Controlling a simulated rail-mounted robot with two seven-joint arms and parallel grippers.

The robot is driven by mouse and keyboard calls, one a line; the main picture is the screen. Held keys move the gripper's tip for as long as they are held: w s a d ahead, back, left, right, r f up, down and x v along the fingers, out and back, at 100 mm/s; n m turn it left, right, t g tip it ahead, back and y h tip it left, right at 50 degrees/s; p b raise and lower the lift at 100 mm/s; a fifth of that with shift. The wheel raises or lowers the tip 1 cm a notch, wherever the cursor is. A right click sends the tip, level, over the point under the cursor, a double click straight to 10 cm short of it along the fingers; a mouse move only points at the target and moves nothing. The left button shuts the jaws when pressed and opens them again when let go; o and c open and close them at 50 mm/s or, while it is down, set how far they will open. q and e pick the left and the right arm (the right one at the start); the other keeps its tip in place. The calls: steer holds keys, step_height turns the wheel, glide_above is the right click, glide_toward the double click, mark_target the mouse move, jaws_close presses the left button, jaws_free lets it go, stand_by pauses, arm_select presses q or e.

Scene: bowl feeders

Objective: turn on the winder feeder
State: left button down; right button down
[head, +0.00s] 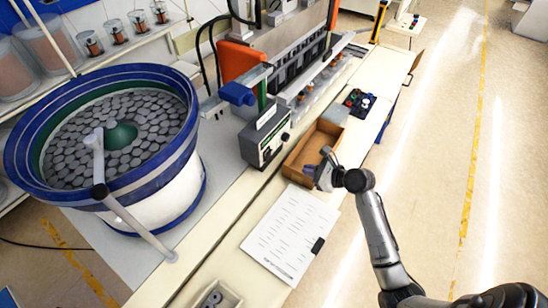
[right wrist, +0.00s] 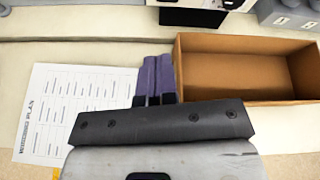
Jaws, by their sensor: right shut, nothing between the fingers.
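A blue-rimmed bowl feeder (head: 160,190), full of grey discs, stands at the left in the head view. A dark control box (head: 265,135) with a pale label and knobs sits on the bench to its right. I cannot read the label or tell whether its switch is on. The lower edge of a dark box shows at the top of the right wrist view (right wrist: 192,18). My right gripper (head: 325,160) is shut and empty, over the bench in front of the control box, beside the brown tray. Its purple fingers meet in the right wrist view (right wrist: 154,78). My left gripper is not in view.
An open brown tray (head: 296,175) lies right of the control box; it also shows in the right wrist view (right wrist: 245,102). A printed sheet on a clipboard (head: 285,235) lies nearer. Buttons (head: 358,102) and a machine (head: 290,60) stand farther back. The floor at right is clear.

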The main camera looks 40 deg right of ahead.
steer(key=shift+m, duration=1.3)
glide_toward(267, 156)
steer(key=w+f, duration=0.2)
steer(key=w+a+f, duration=0.1)
steer(key=w, duration=0.1)
steer(key=shift+w+f, duration=0.1)
steer(key=shift+f, duration=0.3)
steer(key=shift+w+a+r, duration=0.1)
steer(key=shift+w+r, duration=0.05)
steer(key=shift+w, duration=0.25)
steer(key=shift+w+a+r, duration=0.1)
steer(key=shift+w, duration=0.3)
